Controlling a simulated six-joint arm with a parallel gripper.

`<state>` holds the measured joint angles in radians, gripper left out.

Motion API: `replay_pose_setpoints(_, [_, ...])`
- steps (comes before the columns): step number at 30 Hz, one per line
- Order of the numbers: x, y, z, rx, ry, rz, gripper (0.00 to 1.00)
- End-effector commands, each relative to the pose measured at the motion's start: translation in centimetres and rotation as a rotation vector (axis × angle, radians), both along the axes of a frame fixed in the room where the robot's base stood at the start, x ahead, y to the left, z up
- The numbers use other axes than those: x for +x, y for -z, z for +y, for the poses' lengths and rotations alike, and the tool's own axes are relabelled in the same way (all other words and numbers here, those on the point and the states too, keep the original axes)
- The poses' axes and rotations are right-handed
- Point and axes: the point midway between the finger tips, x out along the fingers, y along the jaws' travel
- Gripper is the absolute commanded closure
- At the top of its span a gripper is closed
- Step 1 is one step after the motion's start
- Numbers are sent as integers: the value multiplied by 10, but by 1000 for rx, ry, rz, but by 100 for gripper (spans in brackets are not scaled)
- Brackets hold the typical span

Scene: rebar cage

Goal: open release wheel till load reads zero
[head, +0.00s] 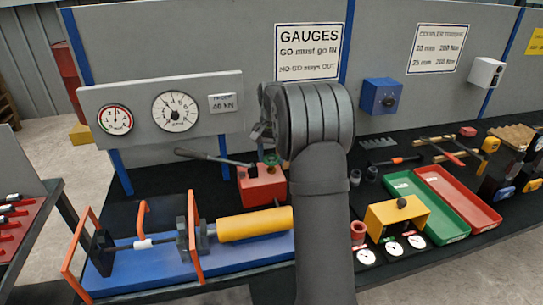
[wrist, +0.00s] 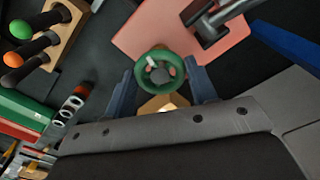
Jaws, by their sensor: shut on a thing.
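The green release wheel (wrist: 160,73) sits on the red pump body (wrist: 130,35) in the wrist view. My gripper (wrist: 163,88) has one blue-grey finger on each side of the wheel and is shut on it. In the head view the red pump (head: 262,186) stands left of my arm, with its dark lever (head: 215,157) reaching left. The wheel (head: 270,159) shows only partly there beside my arm. The large load gauge (head: 175,112) has its needle pointing up and left; its figures are too small to read. A smaller gauge (head: 115,120) is left of it.
A yellow cylinder (head: 245,224) lies in a blue frame with orange guards at front left. Green (head: 425,204) and red (head: 458,198) trays and a yellow gauge block (head: 397,217) lie to the right.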

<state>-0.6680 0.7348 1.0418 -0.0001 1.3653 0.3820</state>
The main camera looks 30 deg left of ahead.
Motion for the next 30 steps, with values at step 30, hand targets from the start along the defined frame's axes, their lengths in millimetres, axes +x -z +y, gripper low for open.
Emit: replay_pose_setpoints(30, [0, 0, 0, 0, -320, -1, 71])
